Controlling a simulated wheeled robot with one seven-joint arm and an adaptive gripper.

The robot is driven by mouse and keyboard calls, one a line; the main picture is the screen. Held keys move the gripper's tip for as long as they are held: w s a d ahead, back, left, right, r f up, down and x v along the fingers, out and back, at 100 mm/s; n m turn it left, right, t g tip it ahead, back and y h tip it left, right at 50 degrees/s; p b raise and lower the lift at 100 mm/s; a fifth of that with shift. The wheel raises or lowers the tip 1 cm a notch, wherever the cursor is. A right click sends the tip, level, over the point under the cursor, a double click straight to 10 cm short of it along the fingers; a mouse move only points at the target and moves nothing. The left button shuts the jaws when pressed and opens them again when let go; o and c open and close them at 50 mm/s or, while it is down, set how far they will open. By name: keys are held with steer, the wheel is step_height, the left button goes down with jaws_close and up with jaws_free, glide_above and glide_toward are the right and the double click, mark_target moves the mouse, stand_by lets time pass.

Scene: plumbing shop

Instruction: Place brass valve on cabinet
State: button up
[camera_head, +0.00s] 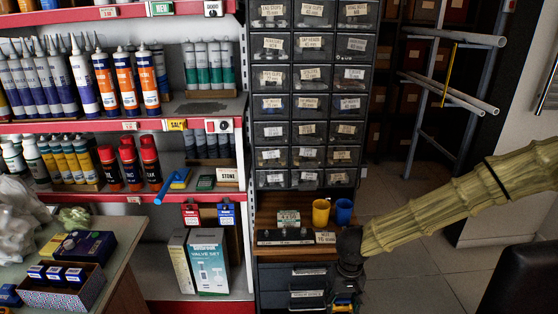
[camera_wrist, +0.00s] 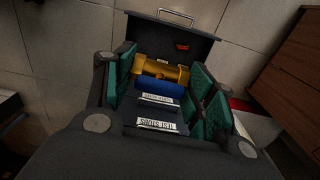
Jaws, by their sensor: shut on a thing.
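My gripper (camera_wrist: 165,80) is shut on the brass valve (camera_wrist: 160,68), which shows in the wrist view as a yellow brass body with a blue part between the green finger pads. In the head view the gripper (camera_head: 347,275) points down at the right front of the dark drawer cabinet (camera_head: 275,290), and the valve (camera_head: 344,303) shows at the bottom edge, partly cut off. The valve is lower than the cabinet's wooden top (camera_head: 275,251). The gripper hides part of the cabinet's right side.
On the wooden top stand a yellow cup (camera_head: 321,212), a blue cup (camera_head: 343,212) and a small green box (camera_head: 288,218). Labelled small drawers (camera_head: 308,130) rise behind. A counter with boxes (camera_head: 60,285) is at left. Floor (camera_head: 410,260) is open at right.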

mark_target(342, 306)
steer(key=shift+s+r+p, duration=0.2)
steer(key=shift+r+p, duration=0.6)
steer(key=shift+p, duration=0.2)
steer(key=shift+s+r+p, duration=0.15)
steer(key=shift+r+p, duration=0.6)
steer(key=shift+p, duration=0.25)
